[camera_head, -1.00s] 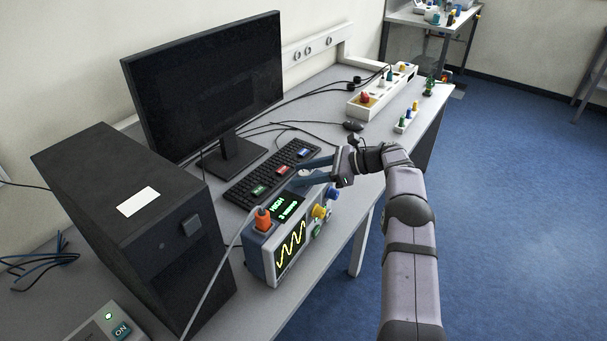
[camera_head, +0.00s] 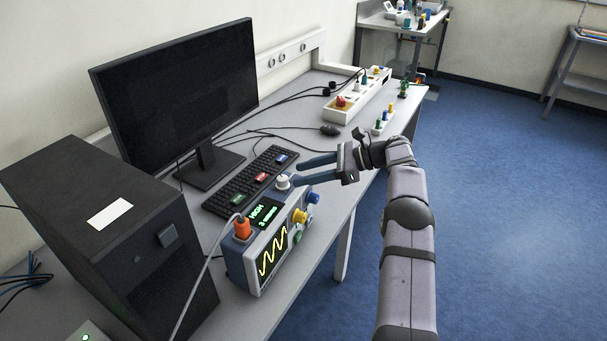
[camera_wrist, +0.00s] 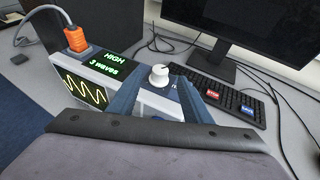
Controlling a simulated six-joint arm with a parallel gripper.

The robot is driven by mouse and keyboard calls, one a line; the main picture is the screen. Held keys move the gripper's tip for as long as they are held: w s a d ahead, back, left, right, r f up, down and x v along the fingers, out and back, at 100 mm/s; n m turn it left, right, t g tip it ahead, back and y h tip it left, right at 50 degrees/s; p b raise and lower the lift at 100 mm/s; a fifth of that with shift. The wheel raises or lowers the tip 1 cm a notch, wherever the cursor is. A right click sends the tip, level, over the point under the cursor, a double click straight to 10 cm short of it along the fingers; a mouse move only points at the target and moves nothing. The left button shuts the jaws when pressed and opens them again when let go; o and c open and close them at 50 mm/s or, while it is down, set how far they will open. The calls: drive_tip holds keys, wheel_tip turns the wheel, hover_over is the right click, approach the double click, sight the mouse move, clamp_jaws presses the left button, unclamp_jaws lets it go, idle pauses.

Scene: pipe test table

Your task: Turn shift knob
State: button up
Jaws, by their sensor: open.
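The test box (camera_head: 262,272) stands on the table, with a screen reading "HIGH, 3 waves" and a yellow wave display on its front. A white knob (camera_head: 283,182) sits on its top at the far end; I take it as the shift knob, though its label is only partly visible. It also shows in the wrist view (camera_wrist: 159,75). My gripper (camera_head: 298,171) is open and empty, its two blue fingers pointing left near the knob. In the wrist view the fingers (camera_wrist: 163,88) appear on either side of the knob; I cannot tell whether they touch it.
An orange plug (camera_head: 242,228) with a grey cable is in the box's top. Yellow (camera_head: 299,216) and blue (camera_head: 313,197) knobs stick out of its side. A keyboard (camera_head: 250,182) lies behind it, below the monitor (camera_head: 175,90). A black computer tower (camera_head: 90,240) stands left.

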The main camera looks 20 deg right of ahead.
sight(283, 178)
drive_tip(key=shift+s+a+f+t+y, duration=0.2)
drive_tip(key=shift+s+a+t+y, duration=0.05)
drive_tip(key=shift+a+t+y, duration=0.3)
drive_tip(key=shift+s+a+f+m+t+y+b, duration=0.1)
drive_tip(key=shift+f+m+t+y+b, duration=0.15)
drive_tip(key=shift+t, duration=0.2)
drive_tip(key=shift+s+a+m+t+y+b, duration=0.1)
drive_tip(key=shift+m+t+b, duration=0.15)
drive_tip(key=shift+m+t, duration=0.15)
drive_tip(key=shift+w+a+f+m+t+h+p, duration=0.2)
drive_tip(key=shift+w+a+f+m+t, duration=0.2)
drive_tip(key=shift+w+a+m+t, duration=0.25)
drive_tip(key=shift+w+a+f+m+t+h+p, duration=0.25)
drive_tip(key=shift+w+a+f+m+t, duration=0.15)
drive_tip(key=shift+a+t, duration=0.5)
drive_tip(key=shift+w+a+f+m+t+h+p, duration=0.2)
drive_tip(key=shift+w+a+f+m+t, duration=0.2)
drive_tip(key=shift+w+a+m+t, duration=0.25)
drive_tip(key=shift+s, duration=0.1)
